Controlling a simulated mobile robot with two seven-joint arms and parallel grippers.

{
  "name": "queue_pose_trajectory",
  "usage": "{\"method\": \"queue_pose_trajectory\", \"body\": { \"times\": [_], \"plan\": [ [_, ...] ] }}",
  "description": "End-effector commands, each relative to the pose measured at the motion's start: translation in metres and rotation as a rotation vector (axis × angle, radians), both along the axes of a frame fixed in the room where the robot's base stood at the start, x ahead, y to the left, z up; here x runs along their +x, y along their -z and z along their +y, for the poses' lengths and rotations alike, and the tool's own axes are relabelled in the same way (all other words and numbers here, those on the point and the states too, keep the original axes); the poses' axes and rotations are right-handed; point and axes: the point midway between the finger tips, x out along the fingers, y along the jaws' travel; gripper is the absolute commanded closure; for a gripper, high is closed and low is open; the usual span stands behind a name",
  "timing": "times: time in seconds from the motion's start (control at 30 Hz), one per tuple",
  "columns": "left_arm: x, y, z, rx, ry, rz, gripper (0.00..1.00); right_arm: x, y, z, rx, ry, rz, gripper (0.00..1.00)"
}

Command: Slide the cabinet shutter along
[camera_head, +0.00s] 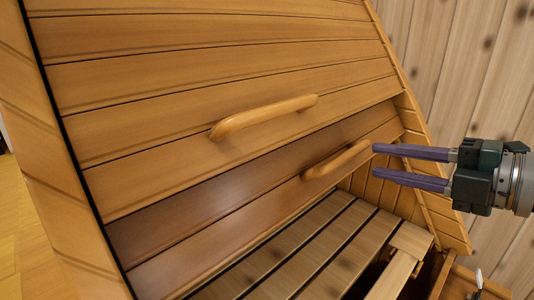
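The cabinet shutter (215,70) is a slanted, slatted panel of orange-brown wood that fills the upper left and middle. A long wooden bar handle (265,116) is fixed on it. A second, lower handle (337,160) sits on a panel below. My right gripper (375,161) comes in from the right with its two purple fingers apart and nothing seen between them. Its fingertips are close to the right end of the lower handle; I cannot tell whether they touch. My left gripper is not in view.
Below the lower panel is a slatted wooden surface (300,246) with dark gaps and a pale block (401,262) at its right. A wooden frame edge (45,130) runs down the left. A plank wall (450,60) stands behind at right.

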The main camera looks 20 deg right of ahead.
Motion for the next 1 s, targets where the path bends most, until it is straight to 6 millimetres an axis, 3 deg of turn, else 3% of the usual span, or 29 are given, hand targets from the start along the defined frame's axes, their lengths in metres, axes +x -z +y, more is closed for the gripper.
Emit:
{"method": "queue_pose_trajectory", "body": {
  "times": [0.2, 0.4, 0.87, 1.0],
  "plan": [
    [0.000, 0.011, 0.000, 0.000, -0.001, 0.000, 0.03, 0.034, 0.008, 0.013, 0.000, 0.002, -0.004, 0.68],
    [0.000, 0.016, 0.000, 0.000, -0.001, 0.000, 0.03, 0.055, 0.013, 0.022, 0.000, 0.003, -0.002, 0.68],
    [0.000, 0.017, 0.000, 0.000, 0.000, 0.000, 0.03, 0.063, 0.014, 0.026, 0.001, 0.002, 0.000, 0.68],
    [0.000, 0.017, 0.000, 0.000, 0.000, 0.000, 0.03, 0.063, 0.014, 0.026, 0.001, 0.002, 0.000, 0.84]
  ]
}}
